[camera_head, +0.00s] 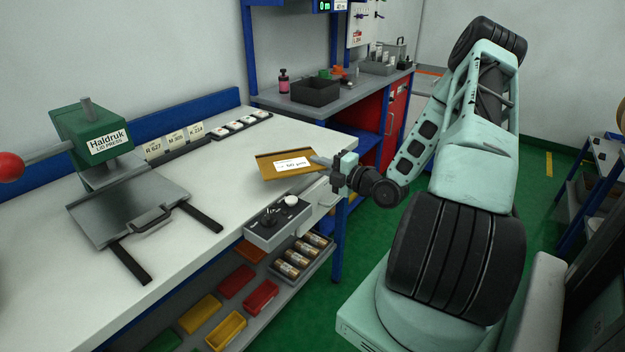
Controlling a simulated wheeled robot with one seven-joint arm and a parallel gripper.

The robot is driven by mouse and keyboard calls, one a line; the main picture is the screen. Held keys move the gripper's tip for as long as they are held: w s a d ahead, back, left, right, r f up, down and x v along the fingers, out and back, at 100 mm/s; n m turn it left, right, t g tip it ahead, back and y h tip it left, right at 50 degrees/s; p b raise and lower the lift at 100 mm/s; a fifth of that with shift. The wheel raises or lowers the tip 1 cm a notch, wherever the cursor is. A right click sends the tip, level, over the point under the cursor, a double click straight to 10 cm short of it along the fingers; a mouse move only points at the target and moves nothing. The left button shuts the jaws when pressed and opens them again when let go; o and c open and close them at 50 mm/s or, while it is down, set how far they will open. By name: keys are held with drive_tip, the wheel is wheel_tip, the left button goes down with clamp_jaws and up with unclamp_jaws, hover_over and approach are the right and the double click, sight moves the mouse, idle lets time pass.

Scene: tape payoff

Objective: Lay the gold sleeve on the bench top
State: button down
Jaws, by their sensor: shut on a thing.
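The gold sleeve (272,169) is a flat gold packet with a white label, near the right end of the bench. My gripper (322,162) is shut on its right edge, with my arm reaching in from the right. The sleeve appears over the white bench top (225,180); I cannot tell whether it touches the surface or is held just above it. The fingertips are partly hidden at the sleeve's edge.
A green lid press (92,140) with a metal plate stands on the left of the bench. A control box (278,222) sits at the front edge. A row of labelled cards (175,140) lines the back. The middle of the bench top is clear.

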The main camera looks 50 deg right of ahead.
drive_tip(key=shift+f, duration=2.7)
drive_tip(key=shift+f, duration=0.2)
drive_tip(key=c, duration=1.5)
unclamp_jaws()
drive_tip(key=shift+c, duration=0.2)
drive_tip(key=shift+o, duration=0.3)
drive_tip(key=shift+r, duration=0.15)
